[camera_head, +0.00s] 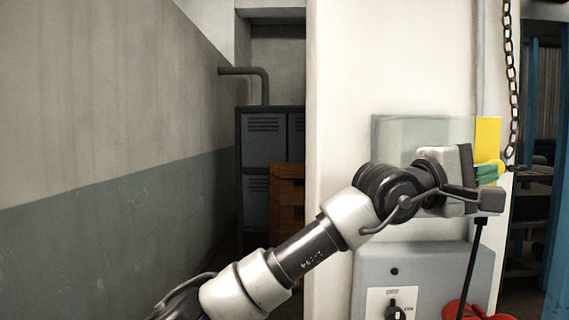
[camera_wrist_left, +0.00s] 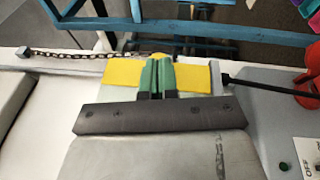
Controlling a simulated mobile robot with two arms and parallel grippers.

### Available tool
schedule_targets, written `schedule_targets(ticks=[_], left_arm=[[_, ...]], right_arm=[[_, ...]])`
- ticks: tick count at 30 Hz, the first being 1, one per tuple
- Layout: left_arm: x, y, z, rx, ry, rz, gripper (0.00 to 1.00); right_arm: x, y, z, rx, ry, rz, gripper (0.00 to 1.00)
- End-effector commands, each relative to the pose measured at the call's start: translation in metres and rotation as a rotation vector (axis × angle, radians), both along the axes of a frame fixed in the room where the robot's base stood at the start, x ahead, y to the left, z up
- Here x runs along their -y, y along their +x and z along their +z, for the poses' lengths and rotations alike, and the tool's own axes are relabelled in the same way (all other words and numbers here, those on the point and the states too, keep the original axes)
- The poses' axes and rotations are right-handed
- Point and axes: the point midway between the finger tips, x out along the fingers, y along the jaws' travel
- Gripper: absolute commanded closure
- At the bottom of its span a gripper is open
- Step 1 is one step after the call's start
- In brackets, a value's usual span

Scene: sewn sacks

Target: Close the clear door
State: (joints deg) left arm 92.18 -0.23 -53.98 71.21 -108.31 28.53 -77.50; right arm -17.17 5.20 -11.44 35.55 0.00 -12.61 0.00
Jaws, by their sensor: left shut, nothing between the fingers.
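A pale, see-through greenish panel (camera_head: 410,132), which looks like the clear door, stands against the white pillar in the head view. My left arm covers its lower part. A yellow piece (camera_head: 488,135) shows at its right side. How far the door stands open is not clear. My left gripper (camera_head: 488,173) is at the panel's right side, with its green fingers together and nothing between them. In the left wrist view the shut fingers (camera_wrist_left: 157,76) lie across a yellow strip (camera_wrist_left: 195,76); I cannot tell whether they touch it. My right gripper is not in view.
A grey control box (camera_head: 440,262) with a black knob (camera_head: 396,312) sits below the panel, with a red part (camera_head: 475,312) at its lower right. A chain (camera_head: 513,80) hangs at the right near blue posts (camera_head: 558,180). Lockers (camera_head: 264,140) stand at the back left.

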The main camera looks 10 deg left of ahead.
Motion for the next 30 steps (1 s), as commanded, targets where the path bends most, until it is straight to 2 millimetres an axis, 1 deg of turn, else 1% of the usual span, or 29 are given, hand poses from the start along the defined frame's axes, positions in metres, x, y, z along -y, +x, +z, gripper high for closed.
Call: schedule_targets(ticks=[1, 4, 7, 11, 30], left_arm=[[0.005, 0.003, 0.001, -0.003, 0.001, 0.000, 1.00], [0.010, 0.008, 0.001, -0.002, 0.001, -0.001, 1.00], [0.014, 0.011, 0.000, -0.002, 0.001, -0.002, 1.00], [0.016, 0.013, 0.000, -0.001, 0.002, -0.002, 1.00], [0.017, 0.013, -0.001, -0.001, 0.001, -0.003, 1.00]], right_arm=[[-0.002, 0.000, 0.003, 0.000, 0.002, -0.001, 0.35], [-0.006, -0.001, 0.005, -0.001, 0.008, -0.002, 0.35], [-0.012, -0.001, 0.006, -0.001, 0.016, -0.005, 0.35], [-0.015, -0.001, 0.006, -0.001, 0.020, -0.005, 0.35], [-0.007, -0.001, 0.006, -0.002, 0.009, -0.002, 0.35]])
